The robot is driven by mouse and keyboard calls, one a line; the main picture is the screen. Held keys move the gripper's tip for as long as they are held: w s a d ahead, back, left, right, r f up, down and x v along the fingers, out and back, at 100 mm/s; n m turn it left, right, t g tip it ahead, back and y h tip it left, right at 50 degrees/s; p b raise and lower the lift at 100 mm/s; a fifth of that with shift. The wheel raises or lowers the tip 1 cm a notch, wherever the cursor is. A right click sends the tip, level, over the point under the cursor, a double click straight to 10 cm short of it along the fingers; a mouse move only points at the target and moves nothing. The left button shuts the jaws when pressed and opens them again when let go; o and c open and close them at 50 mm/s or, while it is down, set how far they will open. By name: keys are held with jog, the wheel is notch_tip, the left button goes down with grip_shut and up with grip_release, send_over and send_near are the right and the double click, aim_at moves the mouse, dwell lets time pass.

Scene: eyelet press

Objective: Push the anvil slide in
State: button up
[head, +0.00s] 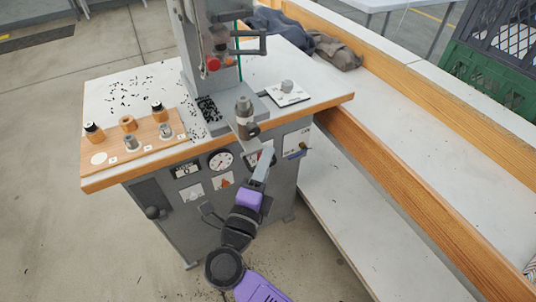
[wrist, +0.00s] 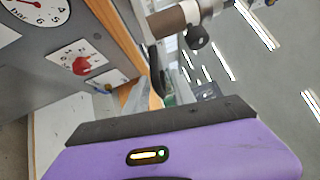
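The anvil slide (head: 243,125) is a grey plate sticking out from the press base over the table's front edge. It carries an upright metal anvil post (head: 243,106) and has a dark round knob (head: 251,131) at its outer end. In the wrist view the post (wrist: 170,20) and the knob (wrist: 197,38) lie sideways near the top. My gripper (head: 267,150) points up from below, its grey fingers just in front of and below the slide's outer end. I cannot tell whether they touch it.
The press column (head: 208,60) rises behind the slide, with a lever and red knob. A wooden die board (head: 135,140) lies left, a small white plate with a knob (head: 287,93) right. A wood-edged bench (head: 400,180) runs along the right. Gauges line the cabinet front.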

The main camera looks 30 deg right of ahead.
jog(key=shift+x, duration=0.9)
grip_shut()
jog(key=shift+s+f, duration=0.1)
jog(key=shift+f, duration=0.2)
dwell(0.5)
